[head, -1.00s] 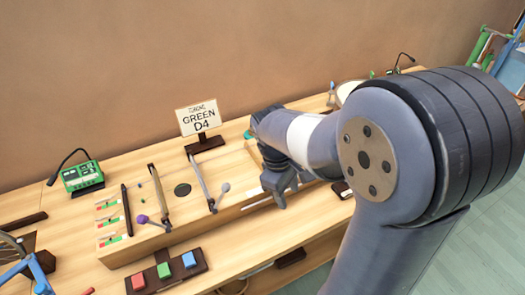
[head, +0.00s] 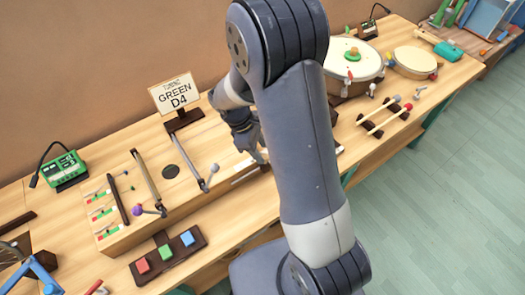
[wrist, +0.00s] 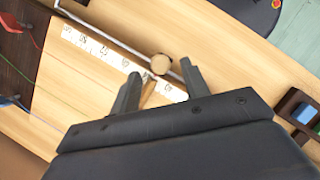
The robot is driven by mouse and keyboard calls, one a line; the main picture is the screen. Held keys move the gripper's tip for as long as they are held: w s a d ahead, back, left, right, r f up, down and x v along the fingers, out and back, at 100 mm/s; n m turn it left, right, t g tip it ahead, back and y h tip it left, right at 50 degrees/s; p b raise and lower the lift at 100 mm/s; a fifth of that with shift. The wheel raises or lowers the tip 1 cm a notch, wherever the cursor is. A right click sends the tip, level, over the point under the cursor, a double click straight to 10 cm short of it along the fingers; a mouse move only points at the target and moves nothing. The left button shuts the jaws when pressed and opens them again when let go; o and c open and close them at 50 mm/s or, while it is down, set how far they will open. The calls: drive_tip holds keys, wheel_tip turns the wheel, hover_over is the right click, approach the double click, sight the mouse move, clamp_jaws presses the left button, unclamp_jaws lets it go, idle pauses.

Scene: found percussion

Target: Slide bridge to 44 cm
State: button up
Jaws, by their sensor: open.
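The long wooden string box (head: 120,238) lies along the bench, with a white strip of numbers seen close up as the scale (wrist: 98,48) in the wrist view. My gripper (head: 256,153) is low over the box's right part. In the wrist view, my gripper (wrist: 158,84) is open, its two fingers on either side of a small tan wooden piece with a round knob (wrist: 160,64), which looks like the bridge. I cannot tell whether the fingers touch it. A thin grey rod passes beside the knob. The scale numbers are too blurred to read. My arm hides the bridge in the head view.
A sign reading GREEN D4 (head: 174,94) stands behind the box. A lever with a pale knob (head: 203,184) is left of my gripper. A rack with red, green and blue buttons (head: 168,255) is in front. Drums (head: 354,56) stand at the right.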

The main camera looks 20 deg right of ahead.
drive_tip(key=shift+x, duration=1.25)
drive_tip(key=shift+c, duration=0.5)
clamp_jaws()
